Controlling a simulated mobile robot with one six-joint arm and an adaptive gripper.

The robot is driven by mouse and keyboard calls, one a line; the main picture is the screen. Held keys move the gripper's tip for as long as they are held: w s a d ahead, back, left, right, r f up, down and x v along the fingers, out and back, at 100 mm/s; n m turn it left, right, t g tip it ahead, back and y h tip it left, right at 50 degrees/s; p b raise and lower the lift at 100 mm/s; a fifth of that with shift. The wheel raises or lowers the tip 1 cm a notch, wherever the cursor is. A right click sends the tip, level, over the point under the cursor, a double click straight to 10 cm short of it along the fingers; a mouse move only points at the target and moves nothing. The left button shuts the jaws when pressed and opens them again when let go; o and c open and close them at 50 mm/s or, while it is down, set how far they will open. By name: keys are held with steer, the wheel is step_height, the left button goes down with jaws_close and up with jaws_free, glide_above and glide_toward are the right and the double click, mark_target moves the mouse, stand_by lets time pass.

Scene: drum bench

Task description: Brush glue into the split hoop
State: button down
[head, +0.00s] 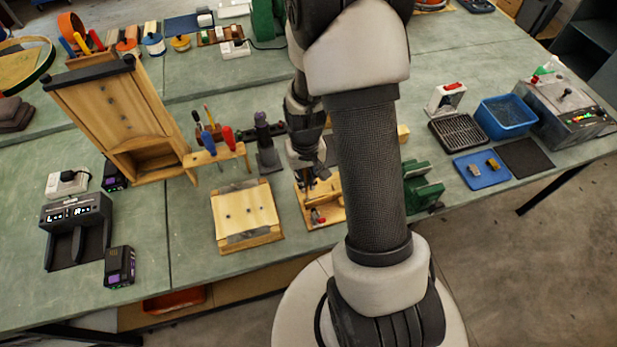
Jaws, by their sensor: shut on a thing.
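My gripper (308,176) is over the bench, just above a small wooden fixture (326,212) with a red part at its front. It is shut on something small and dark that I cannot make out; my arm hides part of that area. A round hoop or drum rim (50,64) lies at the far left edge, cut off by the frame. I cannot tell whether it is the split hoop. A glue brush and glue pot cannot be picked out with certainty; small round pots (154,44) stand at the back left.
A wooden board on a base (246,213) and a tool rack with screwdrivers (215,153) stand left of my gripper. A tall wooden stand (115,105) and a charger (78,228) are farther left. A blue bin (506,117) and a blue tray (482,170) are right. The front left bench is partly clear.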

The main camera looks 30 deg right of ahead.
steer(key=shift+w+a, duration=0.2)
steer(key=shift+w, duration=0.1)
steer(key=shift+d, duration=0.2)
steer(key=shift+s+d, duration=0.15)
steer(key=shift+d, duration=0.4)
steer(key=shift+d, duration=0.2)
stand_by(0.4)
steer(key=shift+s+d, duration=0.1)
steer(key=shift+d, duration=0.3)
steer(key=shift+s+d, duration=0.1)
steer(key=shift+d, duration=0.55)
steer(key=shift+a, duration=0.25)
stand_by(0.5)
steer(key=shift+w+a, duration=0.15)
steer(key=shift+w, duration=0.1)
steer(key=shift+w+a, duration=0.1)
steer(key=shift+a, duration=0.1)
